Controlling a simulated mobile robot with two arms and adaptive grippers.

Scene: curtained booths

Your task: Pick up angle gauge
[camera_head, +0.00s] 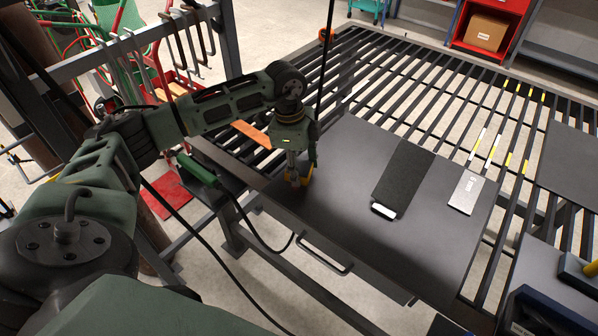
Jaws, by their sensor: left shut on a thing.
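My left gripper (296,178) points down over the left part of a dark flat worktop (340,215). My right gripper is not in view.
A black flat case with a white end (404,178) and a silver metal plate (467,192) lie right on the worktop. A slatted metal table (400,90) surrounds it. A green-handled tool (198,170) is at the left edge. A black cable hangs in front.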

